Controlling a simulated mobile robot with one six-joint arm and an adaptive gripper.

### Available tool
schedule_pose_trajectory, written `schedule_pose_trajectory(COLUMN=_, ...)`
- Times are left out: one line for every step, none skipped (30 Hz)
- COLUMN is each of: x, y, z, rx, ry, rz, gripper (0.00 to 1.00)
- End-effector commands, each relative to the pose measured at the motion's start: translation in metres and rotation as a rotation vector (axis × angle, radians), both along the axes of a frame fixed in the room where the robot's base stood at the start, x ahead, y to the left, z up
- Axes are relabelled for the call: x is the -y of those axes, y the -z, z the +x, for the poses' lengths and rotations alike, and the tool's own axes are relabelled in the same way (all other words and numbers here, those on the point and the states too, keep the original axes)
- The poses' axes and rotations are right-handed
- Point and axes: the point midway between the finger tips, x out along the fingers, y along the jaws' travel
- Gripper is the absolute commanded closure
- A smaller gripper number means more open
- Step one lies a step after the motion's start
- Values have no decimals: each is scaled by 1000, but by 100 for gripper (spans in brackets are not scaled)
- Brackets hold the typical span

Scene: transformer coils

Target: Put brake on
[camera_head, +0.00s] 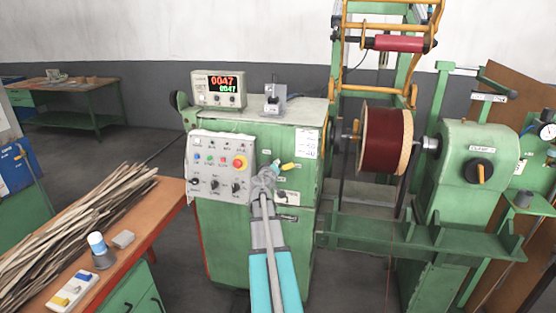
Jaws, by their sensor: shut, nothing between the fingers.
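The green winding machine (245,255) stands in the middle with a grey control panel (222,144) on its front. A small yellow-and-green lever or switch (288,167) sits on the cabinet right of the panel. I cannot read any label that marks the brake. My gripper (265,178) is shut and empty, in front of the cabinet between the panel and that lever. It hides part of the cabinet front. Whether it touches anything cannot be told.
A counter (219,87) reads 0047 on top. A workbench (130,237) with wooden strips (75,220) stands left. Floor shows between bench and machine.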

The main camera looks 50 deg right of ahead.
Motion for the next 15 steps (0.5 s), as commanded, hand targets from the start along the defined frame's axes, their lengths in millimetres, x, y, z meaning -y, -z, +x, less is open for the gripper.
schedule_pose_trajectory(x=-11, y=-1, z=-5, rx=0, ry=-1, rz=0, gripper=100)
schedule_pose_trajectory(x=-15, y=-1, z=-6, rx=0, ry=-1, rz=0, gripper=100)
schedule_pose_trajectory(x=-19, y=-1, z=-8, rx=0, ry=-1, rz=0, gripper=100)
schedule_pose_trajectory(x=-22, y=-1, z=-9, rx=0, ry=0, rz=0, gripper=100)
schedule_pose_trajectory(x=-25, y=-1, z=-10, rx=0, ry=0, rz=0, gripper=100)
schedule_pose_trajectory(x=-28, y=-1, z=-11, rx=0, ry=0, rz=0, gripper=100)
schedule_pose_trajectory(x=-30, y=-1, z=-12, rx=0, ry=0, rz=0, gripper=100)
schedule_pose_trajectory(x=-32, y=-2, z=-12, rx=0, ry=0, rz=0, gripper=100)
schedule_pose_trajectory(x=-34, y=-2, z=-13, rx=0, ry=0, rz=0, gripper=100)
schedule_pose_trajectory(x=-35, y=-2, z=-13, rx=0, ry=0, rz=0, gripper=100)
schedule_pose_trajectory(x=-36, y=-2, z=-13, rx=0, ry=0, rz=0, gripper=100)
schedule_pose_trajectory(x=-37, y=-2, z=-14, rx=0, ry=0, rz=0, gripper=100)
schedule_pose_trajectory(x=-37, y=-2, z=-14, rx=0, ry=0, rz=0, gripper=100)
schedule_pose_trajectory(x=-37, y=-2, z=-14, rx=0, ry=-1, rz=1, gripper=100)
schedule_pose_trajectory(x=-38, y=-2, z=-13, rx=0, ry=-1, rz=1, gripper=100)
